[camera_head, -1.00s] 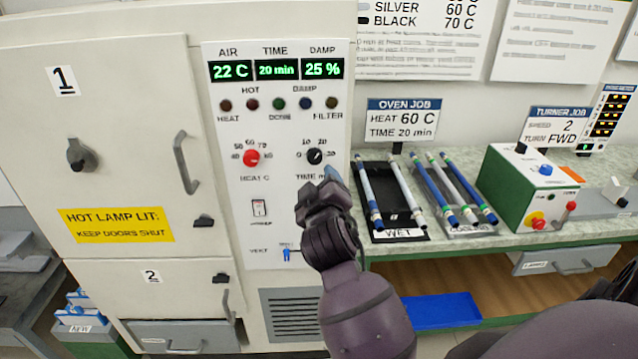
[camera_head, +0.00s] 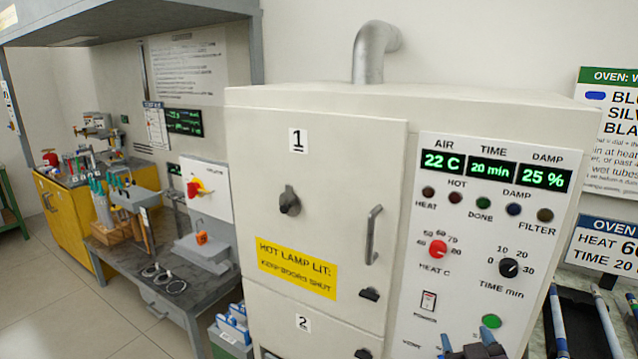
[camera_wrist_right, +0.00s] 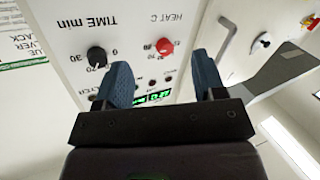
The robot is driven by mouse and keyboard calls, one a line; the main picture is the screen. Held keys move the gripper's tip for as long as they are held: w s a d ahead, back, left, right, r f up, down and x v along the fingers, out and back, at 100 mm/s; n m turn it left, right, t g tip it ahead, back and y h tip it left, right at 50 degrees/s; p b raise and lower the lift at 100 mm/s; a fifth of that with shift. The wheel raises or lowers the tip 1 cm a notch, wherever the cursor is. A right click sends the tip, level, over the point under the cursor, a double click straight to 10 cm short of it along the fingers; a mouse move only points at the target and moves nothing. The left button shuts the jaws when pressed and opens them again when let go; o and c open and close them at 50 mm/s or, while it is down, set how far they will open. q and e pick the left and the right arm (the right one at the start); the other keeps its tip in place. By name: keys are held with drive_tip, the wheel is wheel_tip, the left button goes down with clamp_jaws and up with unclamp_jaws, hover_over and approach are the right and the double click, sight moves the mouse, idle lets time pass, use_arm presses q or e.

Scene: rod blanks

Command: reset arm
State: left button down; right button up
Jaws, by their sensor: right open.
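My right gripper (camera_head: 467,342) shows at the bottom edge of the head view, in front of the lower oven panel. Its two blue fingers are apart and nothing is between them. In the right wrist view the open fingers (camera_wrist_right: 162,80) point towards the oven panel, which appears upside down. The green button (camera_head: 490,321) lies just above the fingertips in the head view; I cannot tell how far off it is. Most of the right arm is out of the picture. My left gripper is not in view.
The white oven (camera_head: 330,105) has door 1 (camera_head: 335,180) shut, with a handle (camera_head: 373,235). The panel carries a red heat dial (camera_head: 437,249) and a black time dial (camera_head: 509,267). A dark bench (camera_head: 120,240) stands left. Several rods lie at the right edge.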

drive_tip(key=s+d+f+m+g+y, duration=0.1)
drive_tip(key=s+f+g, duration=0.4)
drive_tip(key=s+f, duration=1.5)
drive_tip(key=shift+f+y, duration=0.4)
drive_tip(key=shift+f, duration=0.55)
